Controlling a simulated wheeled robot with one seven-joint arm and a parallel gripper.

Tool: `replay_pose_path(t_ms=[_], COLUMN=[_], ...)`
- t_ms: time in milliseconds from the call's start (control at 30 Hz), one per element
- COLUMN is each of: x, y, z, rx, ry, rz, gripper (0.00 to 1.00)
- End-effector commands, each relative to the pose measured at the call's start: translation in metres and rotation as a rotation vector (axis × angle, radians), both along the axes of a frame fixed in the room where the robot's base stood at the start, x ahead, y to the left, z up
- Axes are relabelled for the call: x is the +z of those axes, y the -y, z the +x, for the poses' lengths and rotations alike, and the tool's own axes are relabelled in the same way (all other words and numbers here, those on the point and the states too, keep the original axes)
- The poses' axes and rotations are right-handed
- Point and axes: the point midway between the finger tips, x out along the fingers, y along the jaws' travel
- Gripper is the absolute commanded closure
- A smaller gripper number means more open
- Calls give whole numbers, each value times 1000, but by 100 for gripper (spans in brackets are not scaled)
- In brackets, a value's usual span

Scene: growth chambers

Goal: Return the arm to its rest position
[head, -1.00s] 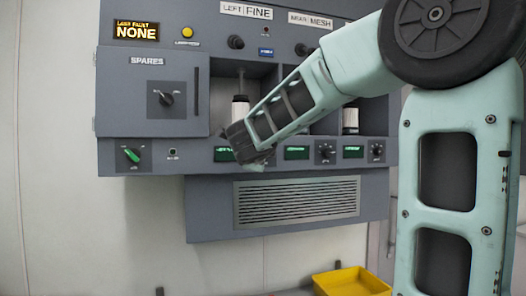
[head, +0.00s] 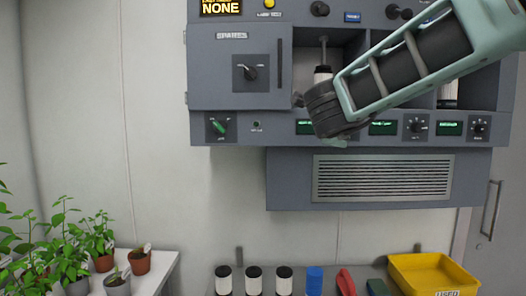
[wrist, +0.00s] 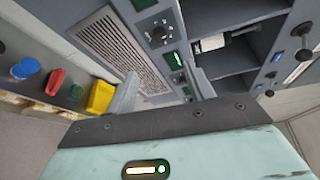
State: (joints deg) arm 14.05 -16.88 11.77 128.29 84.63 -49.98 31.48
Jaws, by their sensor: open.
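My gripper (wrist: 162,68) shows in the wrist view as two grey fingers spread apart, with nothing between them. In the head view my arm reaches in from the upper right, and its dark wrist end (head: 336,110) is in front of the cabinet (head: 240,80), below the left open bay. The fingers are mostly hidden there. Another canister (head: 448,92) shows in the right bay, partly behind my arm.
Below, a bench holds several white canisters (head: 253,281), a blue one (head: 314,280), a red item (head: 345,282) and a yellow tray (head: 432,274). Potted plants (head: 98,240) stand on a white table at lower left. The white wall between is bare.

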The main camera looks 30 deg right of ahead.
Motion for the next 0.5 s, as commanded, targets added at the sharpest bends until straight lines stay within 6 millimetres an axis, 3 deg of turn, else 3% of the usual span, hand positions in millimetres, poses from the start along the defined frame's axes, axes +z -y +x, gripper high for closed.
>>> replay_pose_path(t_ms=[167,267,367,500], x=[0,-5,-17,-53], y=[0,-12,-49,-134], z=[0,10,34,64], rx=[0,63,238,602], ry=[0,-29,-109,-286], rz=[0,-20,-85,-232], gripper=[47,47,47,47])
